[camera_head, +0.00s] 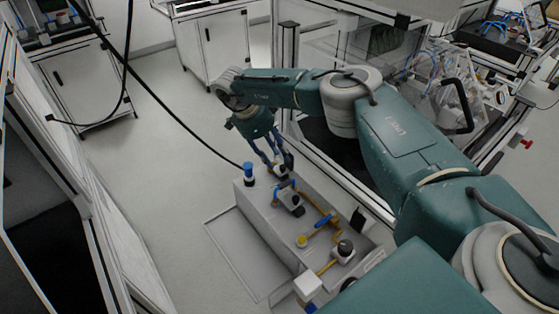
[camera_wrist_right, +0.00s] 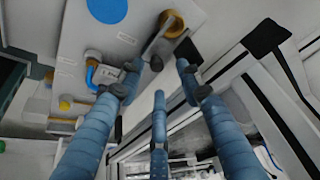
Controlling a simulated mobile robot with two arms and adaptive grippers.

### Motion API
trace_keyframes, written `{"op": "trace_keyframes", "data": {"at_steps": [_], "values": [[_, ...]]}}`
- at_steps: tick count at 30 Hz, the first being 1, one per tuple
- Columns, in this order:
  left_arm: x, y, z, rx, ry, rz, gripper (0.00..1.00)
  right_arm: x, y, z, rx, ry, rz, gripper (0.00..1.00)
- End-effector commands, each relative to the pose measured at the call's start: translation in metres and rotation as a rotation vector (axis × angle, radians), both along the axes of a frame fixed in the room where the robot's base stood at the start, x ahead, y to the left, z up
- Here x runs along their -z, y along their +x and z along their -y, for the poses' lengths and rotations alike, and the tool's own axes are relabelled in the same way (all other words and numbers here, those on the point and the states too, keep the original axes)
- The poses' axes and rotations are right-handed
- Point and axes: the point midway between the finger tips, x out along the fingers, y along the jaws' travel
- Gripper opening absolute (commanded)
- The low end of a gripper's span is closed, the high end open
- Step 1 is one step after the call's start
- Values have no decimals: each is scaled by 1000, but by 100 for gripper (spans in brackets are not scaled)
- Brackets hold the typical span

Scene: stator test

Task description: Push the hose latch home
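A grey box-shaped unit (camera_head: 262,212) carries several fittings on top, and a blue-topped hose connector (camera_head: 248,172) stands at its far left corner. My right gripper (camera_head: 277,167) is over the far end of the unit. In the right wrist view its blue fingers (camera_wrist_right: 158,78) are spread apart with nothing seen between them. A brass fitting (camera_wrist_right: 172,22) and a slim grey lever (camera_wrist_right: 157,36) lie just beyond the fingertips; whether this lever is the hose latch, and whether a finger touches it, I cannot tell. My left gripper is out of view.
A blue-handled valve (camera_head: 323,221) and a white block (camera_head: 307,285) sit nearer on the unit. A black hose (camera_head: 190,128) runs from the upper left to the connector. A framed machine (camera_head: 330,160) stands close on the right. The floor (camera_head: 165,170) to the left is clear.

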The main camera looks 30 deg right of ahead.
Motion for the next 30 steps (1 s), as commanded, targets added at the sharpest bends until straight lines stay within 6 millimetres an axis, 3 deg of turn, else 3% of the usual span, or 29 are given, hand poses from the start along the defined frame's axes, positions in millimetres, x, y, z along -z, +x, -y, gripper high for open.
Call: {"op": "trace_keyframes", "data": {"at_steps": [6,12,30], "values": [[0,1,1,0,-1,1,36,-46,9,-17,-1,-1,4,36],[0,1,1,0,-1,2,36,-72,13,-27,1,-2,3,36],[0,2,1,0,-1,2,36,-80,14,-30,0,-2,2,36]]}}
